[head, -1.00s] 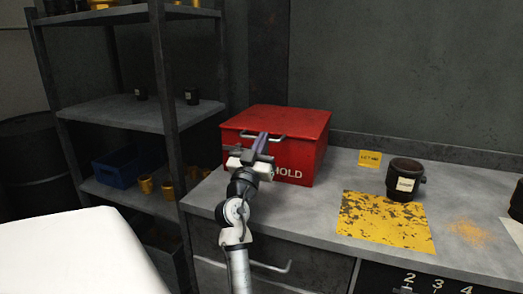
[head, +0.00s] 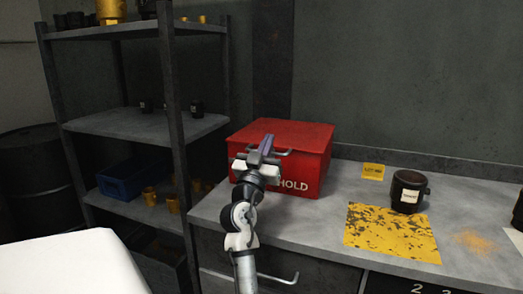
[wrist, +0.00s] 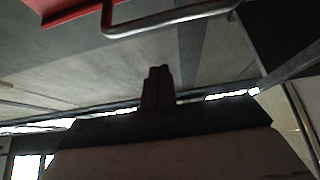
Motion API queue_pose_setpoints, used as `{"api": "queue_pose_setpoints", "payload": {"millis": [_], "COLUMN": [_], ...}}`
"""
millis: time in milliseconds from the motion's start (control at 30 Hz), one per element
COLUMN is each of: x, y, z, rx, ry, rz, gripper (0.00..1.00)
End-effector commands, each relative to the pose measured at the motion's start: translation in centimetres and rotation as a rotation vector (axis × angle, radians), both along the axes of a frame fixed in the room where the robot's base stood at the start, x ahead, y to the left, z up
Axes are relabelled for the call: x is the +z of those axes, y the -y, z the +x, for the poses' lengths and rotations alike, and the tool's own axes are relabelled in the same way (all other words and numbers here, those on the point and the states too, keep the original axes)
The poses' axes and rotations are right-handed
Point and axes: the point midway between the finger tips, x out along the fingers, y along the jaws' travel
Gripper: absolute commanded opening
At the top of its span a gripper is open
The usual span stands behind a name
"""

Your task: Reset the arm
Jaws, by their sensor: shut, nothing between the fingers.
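My gripper (head: 264,147) is raised at the front of the red HOLD box (head: 305,145), which stands on the grey workbench. In the head view its purple fingers overlap the box's metal handle (head: 283,153); contact cannot be told there. In the wrist view the fingers (wrist: 158,88) are together with nothing between them. The handle also shows in the wrist view (wrist: 170,22), apart from the fingertips, with a red edge of the box (wrist: 75,10) at the top left.
A black labelled pot (head: 408,192) stands behind a worn yellow mat (head: 390,235) on the workbench (head: 325,235). A yellow tag (head: 373,171) is at the back. A shelf (head: 145,127) with small pots and a blue bin (head: 123,180) stands left. A drawer handle (head: 275,278) juts out below.

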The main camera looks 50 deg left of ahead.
Motion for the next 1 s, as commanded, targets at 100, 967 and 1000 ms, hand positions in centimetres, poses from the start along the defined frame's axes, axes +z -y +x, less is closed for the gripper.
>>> {"api": "queue_pose_setpoints", "payload": {"millis": [100,967,1000], "x": [-2.8,-2.5,-1.1], "y": [1.0,4.6,5.2], "z": [-2.9,-8.8,-9.6], "rx": [0.008,0.073,0.111], "ry": [0.001,0.068,0.105], "rz": [-0.005,0.015,0.026], "gripper": [0.00,0.00,0.00]}}
